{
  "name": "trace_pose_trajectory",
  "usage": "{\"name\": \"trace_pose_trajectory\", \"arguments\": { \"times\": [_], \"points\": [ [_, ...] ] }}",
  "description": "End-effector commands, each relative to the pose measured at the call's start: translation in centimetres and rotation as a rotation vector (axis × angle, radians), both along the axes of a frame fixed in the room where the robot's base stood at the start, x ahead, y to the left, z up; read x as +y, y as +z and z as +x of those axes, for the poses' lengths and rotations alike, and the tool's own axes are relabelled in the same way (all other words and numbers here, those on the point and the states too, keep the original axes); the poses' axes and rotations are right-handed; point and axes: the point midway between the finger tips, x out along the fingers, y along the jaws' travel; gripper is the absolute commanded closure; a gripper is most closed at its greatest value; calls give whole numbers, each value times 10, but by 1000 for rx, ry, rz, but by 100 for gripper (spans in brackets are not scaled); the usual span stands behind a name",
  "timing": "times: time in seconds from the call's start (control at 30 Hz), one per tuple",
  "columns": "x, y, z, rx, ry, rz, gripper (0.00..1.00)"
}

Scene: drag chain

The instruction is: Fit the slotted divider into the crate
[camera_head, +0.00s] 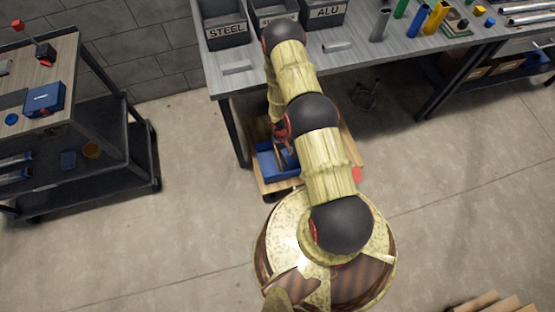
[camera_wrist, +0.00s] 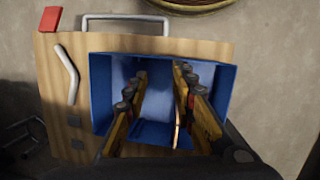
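In the head view the crate (camera_head: 268,168) shows partly, left of my arm. My gripper (camera_wrist: 159,76) reaches down over the crate with its fingers spread and a clear gap between them. A thin wooden panel, seemingly the slotted divider (camera_wrist: 178,122), stands nearly edge-on in the crate, close along the right finger. The left finger is apart from it. Its slots and lower edge are hidden, and I cannot tell whether it is seated.
A workbench (camera_head: 345,62) with labelled bins stands behind. A dark cart (camera_head: 110,130) stands left. The floor (camera_head: 190,240) between is clear.

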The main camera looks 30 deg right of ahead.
Motion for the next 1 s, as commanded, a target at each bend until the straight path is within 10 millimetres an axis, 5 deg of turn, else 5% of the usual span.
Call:
{"name": "trace_pose_trajectory", "arguments": {
  "times": [0.07, 0.23, 0.67, 1.0],
  "points": [
    [2, -27, 25, -86, -18, 14, 74],
    [8, -33, 74, -233, -83, 41, 74],
    [11, -65, 78, -249, -115, 44, 74],
    [14, -108, 77, -248, -115, 44, 74]
  ]
}}
